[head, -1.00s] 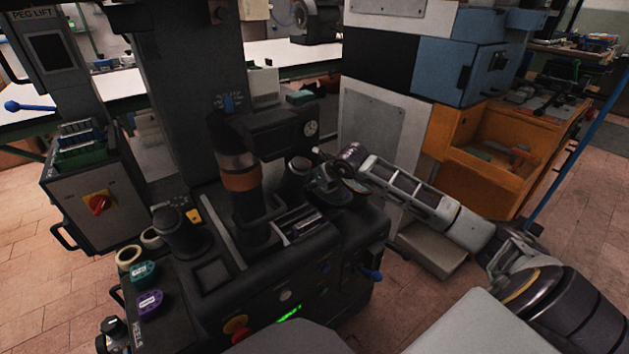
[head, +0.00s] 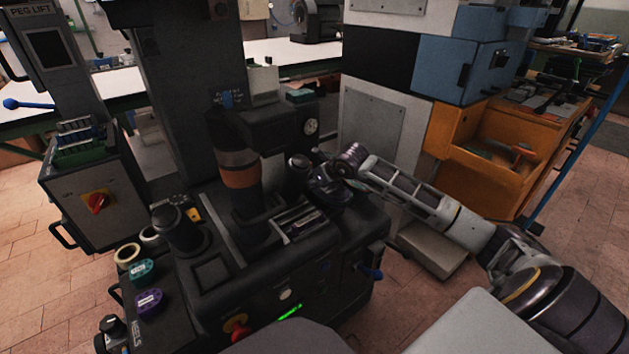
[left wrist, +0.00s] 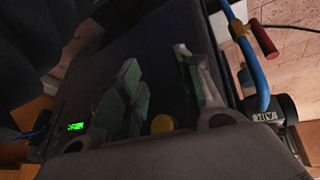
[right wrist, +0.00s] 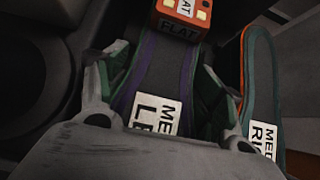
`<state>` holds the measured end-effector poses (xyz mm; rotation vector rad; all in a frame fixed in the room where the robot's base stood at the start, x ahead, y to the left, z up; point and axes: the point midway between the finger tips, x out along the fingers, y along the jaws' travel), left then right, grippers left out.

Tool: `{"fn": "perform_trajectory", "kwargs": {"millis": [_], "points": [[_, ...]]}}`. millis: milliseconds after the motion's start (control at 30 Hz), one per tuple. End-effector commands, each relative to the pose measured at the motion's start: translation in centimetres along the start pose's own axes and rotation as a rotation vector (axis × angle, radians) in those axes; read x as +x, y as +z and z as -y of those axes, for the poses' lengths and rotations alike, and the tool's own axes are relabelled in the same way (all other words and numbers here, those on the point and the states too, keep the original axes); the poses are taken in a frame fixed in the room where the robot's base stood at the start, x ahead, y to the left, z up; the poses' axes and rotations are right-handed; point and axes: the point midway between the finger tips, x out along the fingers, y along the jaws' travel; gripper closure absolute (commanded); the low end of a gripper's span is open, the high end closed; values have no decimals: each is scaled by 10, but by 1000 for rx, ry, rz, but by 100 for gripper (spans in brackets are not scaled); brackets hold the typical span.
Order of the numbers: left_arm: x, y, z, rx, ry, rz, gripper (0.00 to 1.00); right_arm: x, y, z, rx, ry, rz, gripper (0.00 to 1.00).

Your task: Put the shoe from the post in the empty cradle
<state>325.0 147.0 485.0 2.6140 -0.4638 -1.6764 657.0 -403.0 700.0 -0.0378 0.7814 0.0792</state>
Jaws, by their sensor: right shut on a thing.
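My right gripper (right wrist: 160,90) is shut across a dark, purple-edged shoe sole (right wrist: 160,75), with a green pad at each side. A white label on it reads "MED LE", partly cut off by the gripper. A second sole (right wrist: 262,80), teal and orange-edged, labelled "MED RI", lies beside it on the right. In the head view my right gripper (head: 330,180) is at the right side of the dark press; the shoe is hard to make out there. I cannot clearly pick out the cradle or post. My left gripper (left wrist: 165,90) is open and empty, its green-padded fingers apart.
An orange block (right wrist: 180,18) marked "FLAT" sits at the far end of the held sole. The press (head: 235,280) has a brown-banded column (head: 240,170), a dark post (head: 180,230) and a red knob (head: 240,333). An orange cabinet (head: 450,170) stands to the right.

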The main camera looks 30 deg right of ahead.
Motion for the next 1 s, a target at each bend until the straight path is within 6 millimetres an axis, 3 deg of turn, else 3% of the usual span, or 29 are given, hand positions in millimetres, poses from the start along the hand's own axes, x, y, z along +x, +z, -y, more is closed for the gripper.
{"fn": "perform_trajectory", "kwargs": {"millis": [633,667,867,1000], "points": [[4,2,1,0,0,0,65,3,-2,0,0,0,4,81],[4,2,1,0,0,0,65,3,-2,0,0,0,3,31],[4,2,1,0,0,0,65,3,-3,0,0,0,2,6],[4,2,1,0,0,0,65,4,-3,0,0,0,1,5]]}}
